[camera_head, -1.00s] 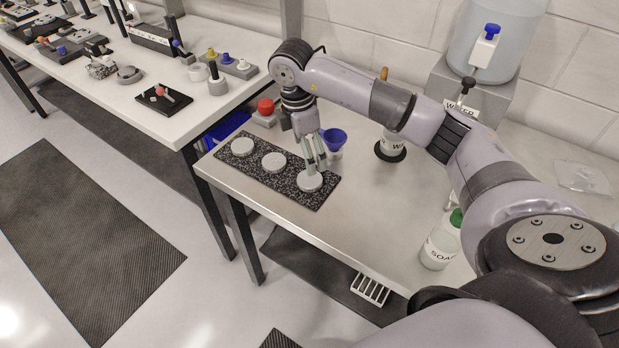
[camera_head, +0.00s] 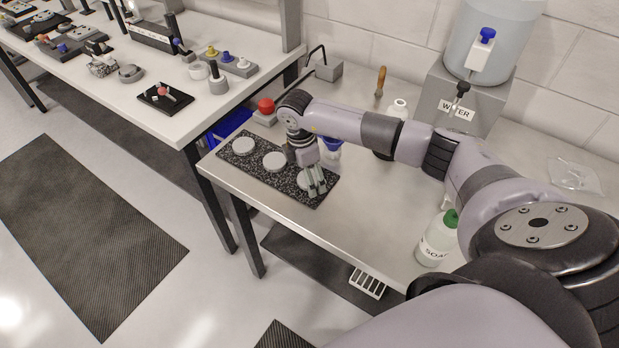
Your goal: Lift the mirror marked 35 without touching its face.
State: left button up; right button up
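Three round pale discs, which look like the mirrors, lie in a row on a black speckled board (camera_head: 258,164): a left disc (camera_head: 243,145), a middle disc (camera_head: 274,161) and a right disc (camera_head: 302,181). No number can be read on any of them, so I cannot tell which is marked 35. My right gripper (camera_head: 317,190) points down at the right disc and partly covers it. Its fingers are too small to show whether they are open, shut or touching the disc. My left gripper is not in view.
A blue funnel-like thing (camera_head: 332,142) stands close behind my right gripper. A white bottle (camera_head: 398,108), a soap bottle (camera_head: 437,240) and a water dispenser (camera_head: 458,100) stand on the same bench. The bench's front middle (camera_head: 350,225) is clear.

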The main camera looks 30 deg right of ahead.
jog(key=shift+c, duration=0.5)
jog(key=c, duration=1.2)
jog(key=shift+c, duration=0.3)
jog(key=shift+r, duration=0.15)
